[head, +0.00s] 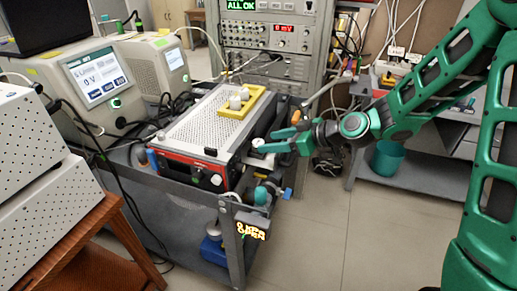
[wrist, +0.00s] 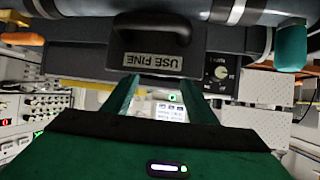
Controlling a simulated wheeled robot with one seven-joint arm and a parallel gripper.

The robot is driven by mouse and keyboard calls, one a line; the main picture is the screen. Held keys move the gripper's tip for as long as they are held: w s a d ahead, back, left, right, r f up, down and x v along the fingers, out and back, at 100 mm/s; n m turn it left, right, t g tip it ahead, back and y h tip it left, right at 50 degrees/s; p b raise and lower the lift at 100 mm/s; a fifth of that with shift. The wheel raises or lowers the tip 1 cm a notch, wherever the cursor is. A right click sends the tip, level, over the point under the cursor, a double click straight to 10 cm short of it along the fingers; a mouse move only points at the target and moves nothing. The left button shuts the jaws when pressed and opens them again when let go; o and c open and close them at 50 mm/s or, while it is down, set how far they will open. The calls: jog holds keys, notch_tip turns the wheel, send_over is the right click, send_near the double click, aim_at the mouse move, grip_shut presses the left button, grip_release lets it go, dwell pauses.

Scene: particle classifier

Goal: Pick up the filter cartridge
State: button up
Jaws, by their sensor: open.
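My gripper (head: 266,141) is open at the right side of the cart, its two green fingers pointing left. It also shows in the wrist view (wrist: 158,90), with nothing held between the fingers. A small pale round-topped piece (head: 258,143) appears close to the fingertips; I cannot tell if it is the filter cartridge. In the wrist view a dark block with a handle and a label reading "USE FINE" (wrist: 152,62) lies just beyond the fingers. Small white capped pieces (head: 240,98) sit on a yellow tray (head: 228,112) on the perforated instrument; they may be cartridges.
The red-fronted instrument (head: 195,174) fills the cart's top. A screened device (head: 95,80) stands behind left, a rack (head: 270,60) behind. Open floor (head: 335,235) lies to the right of the cart.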

aim_at(260, 142)
jog(key=x, duration=0.4)
jog(key=shift+w+a, duration=0.15)
jog(key=c, duration=1.2)
jog(key=shift+o, duration=0.2)
jog(key=shift+r, duration=0.1)
